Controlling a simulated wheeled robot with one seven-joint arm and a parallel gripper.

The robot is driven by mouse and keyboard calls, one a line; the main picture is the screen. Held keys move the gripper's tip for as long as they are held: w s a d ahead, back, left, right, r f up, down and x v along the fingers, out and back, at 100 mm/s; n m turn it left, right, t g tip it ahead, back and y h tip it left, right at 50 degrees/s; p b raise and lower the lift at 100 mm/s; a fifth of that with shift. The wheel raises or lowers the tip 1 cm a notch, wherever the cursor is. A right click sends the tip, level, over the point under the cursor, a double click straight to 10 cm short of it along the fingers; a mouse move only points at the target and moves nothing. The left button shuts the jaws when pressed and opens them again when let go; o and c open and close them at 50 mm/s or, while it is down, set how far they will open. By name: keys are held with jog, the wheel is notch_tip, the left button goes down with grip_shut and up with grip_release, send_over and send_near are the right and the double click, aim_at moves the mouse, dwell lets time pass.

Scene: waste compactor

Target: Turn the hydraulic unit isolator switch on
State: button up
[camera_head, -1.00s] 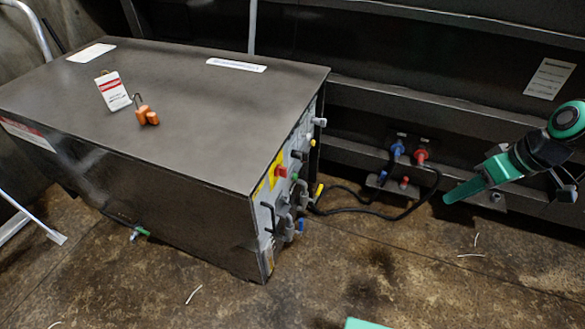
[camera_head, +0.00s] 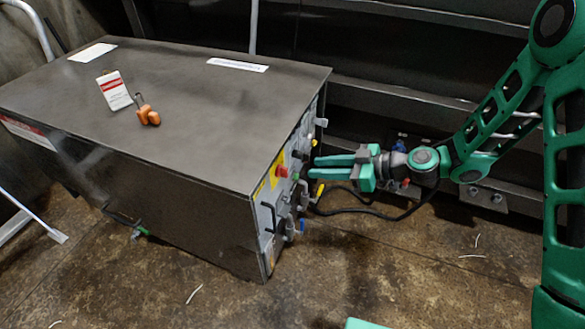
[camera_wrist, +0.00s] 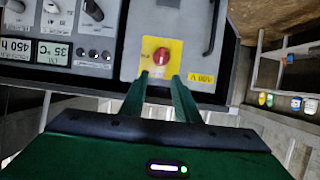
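The isolator switch is a red rotary knob (camera_wrist: 161,56) on a yellow plate (camera_wrist: 153,70), on a light grey panel in the wrist view. It also shows as a red knob (camera_head: 281,171) on the end face of the dark hydraulic unit (camera_head: 180,100) in the head view. My gripper (camera_head: 312,166) is open and empty, its two green fingers pointing left at that face. In the wrist view the fingertips (camera_wrist: 161,78) lie either side of the knob's line, seemingly short of it. The knob's exact setting is too small to read.
An orange padlock (camera_head: 148,115) and a red-and-white tag (camera_head: 114,90) lie on the unit's top. Handles and hose fittings (camera_head: 300,222) stick out below the knob. A black cable (camera_head: 375,212) crosses to the back wall. The floor at front right is mostly clear.

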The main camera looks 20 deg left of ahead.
aim_at(287, 168)
jog(key=x, duration=1)
jog(key=shift+f, duration=0.15)
jog(key=shift+c, duration=0.6)
grip_shut()
